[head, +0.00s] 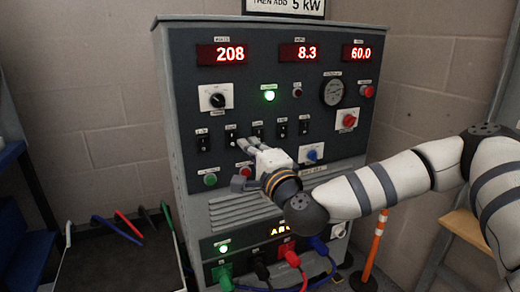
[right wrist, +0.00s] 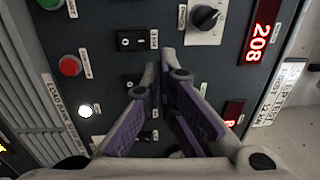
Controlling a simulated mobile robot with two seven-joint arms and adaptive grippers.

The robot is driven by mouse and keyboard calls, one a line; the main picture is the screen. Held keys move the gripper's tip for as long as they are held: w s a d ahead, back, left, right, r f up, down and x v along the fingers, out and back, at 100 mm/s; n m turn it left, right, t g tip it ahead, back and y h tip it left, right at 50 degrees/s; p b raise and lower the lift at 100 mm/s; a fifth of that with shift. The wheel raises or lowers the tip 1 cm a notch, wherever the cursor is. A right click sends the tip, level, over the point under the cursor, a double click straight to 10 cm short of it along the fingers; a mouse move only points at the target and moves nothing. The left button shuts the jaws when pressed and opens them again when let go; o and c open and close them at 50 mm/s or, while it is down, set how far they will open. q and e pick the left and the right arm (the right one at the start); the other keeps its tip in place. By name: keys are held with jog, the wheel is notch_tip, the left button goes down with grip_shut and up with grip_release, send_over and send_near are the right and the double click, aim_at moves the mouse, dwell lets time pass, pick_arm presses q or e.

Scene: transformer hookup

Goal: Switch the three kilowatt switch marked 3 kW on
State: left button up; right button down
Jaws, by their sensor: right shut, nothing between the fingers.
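The grey panel carries a row of black rocker switches: the first (head: 203,141), the second (head: 231,138), the third (head: 258,131), and more to the right. Their small labels are too blurred to read, so I cannot tell which is marked 3 kW. My right gripper (head: 243,142) is shut and empty, its tips close in front of the row by the second switch. In the right wrist view, its fingers (right wrist: 166,62) partly cover that switch (right wrist: 130,82); the first switch (right wrist: 137,40) is clear. I cannot tell whether the tips touch the panel. My left gripper is not in view.
Red displays read 208 (head: 230,53), 8.3 (head: 300,52) and 60.0 (head: 358,53). A green lamp (head: 269,95) glows. A black knob (head: 217,100), a red button (right wrist: 70,65) and a green button (head: 210,180) lie nearby. Cables (head: 290,258) plug in below.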

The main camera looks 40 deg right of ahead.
jog(key=s, duration=0.2)
jog(key=s+a, duration=0.1)
jog(key=shift+s+r, duration=0.3)
jog(key=shift+r, duration=0.05)
